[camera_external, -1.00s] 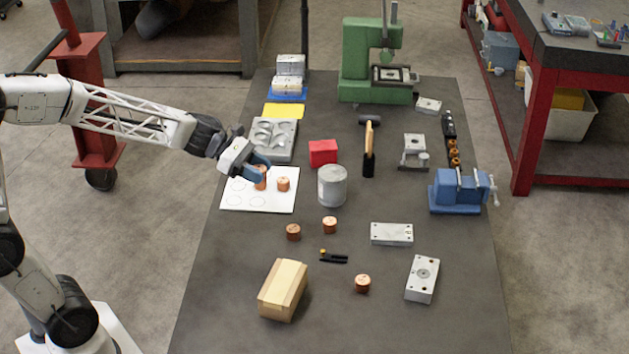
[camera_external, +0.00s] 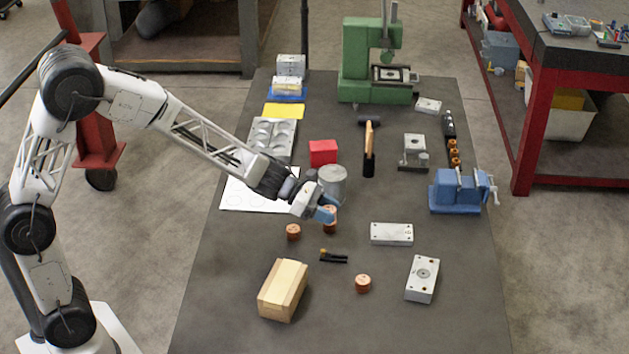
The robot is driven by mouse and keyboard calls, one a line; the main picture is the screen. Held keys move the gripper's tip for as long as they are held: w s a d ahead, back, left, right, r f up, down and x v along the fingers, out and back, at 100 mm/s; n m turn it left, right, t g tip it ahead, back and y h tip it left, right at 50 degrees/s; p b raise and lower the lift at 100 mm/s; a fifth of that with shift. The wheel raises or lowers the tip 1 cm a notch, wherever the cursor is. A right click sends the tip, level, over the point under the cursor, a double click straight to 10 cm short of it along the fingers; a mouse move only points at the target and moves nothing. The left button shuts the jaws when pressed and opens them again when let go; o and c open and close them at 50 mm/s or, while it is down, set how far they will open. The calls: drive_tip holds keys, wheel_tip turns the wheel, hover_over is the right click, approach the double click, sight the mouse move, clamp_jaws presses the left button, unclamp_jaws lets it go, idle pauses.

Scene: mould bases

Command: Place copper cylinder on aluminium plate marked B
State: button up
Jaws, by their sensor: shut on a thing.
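My gripper (camera_external: 326,214) is shut on a copper cylinder (camera_external: 330,212), just in front of the grey metal can. Copper shows down to about table height there; I cannot tell whether a second cylinder stands under or behind it. Other copper cylinders stand on the dark table: one (camera_external: 293,232) to the left of my gripper and one (camera_external: 362,284) nearer the front. An aluminium plate (camera_external: 392,234) lies flat to the right of my gripper. Another aluminium plate (camera_external: 422,279) with a round centre lies further front right. No letter is readable on either plate.
The grey can (camera_external: 333,180) stands close behind my gripper. A wooden block (camera_external: 283,290), a small black tool (camera_external: 334,257), a hammer (camera_external: 369,150) and a blue vise (camera_external: 458,192) stand around.

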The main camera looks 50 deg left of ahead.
drive_tip(key=shift+w+d+f, duration=0.35)
drive_tip(key=shift+d+f, duration=0.15)
drive_tip(key=shift+f, duration=0.15)
drive_tip(key=shift+w+d+f, duration=0.35)
drive_tip(key=shift+d+f, duration=0.1)
drive_tip(key=shift+f, duration=0.2)
drive_tip(key=shift+w+d+f, duration=0.35)
drive_tip(key=shift+d+f, duration=0.15)
drive_tip(key=shift+f, duration=0.15)
drive_tip(key=shift+w, duration=0.1)
hover_over(392, 231)
drive_tip(key=shift+f, duration=0.75)
drive_tip(key=shift+f, duration=1.75)
drive_tip(key=shift+f, duration=0.15)
drive_tip(key=o, duration=1.1)
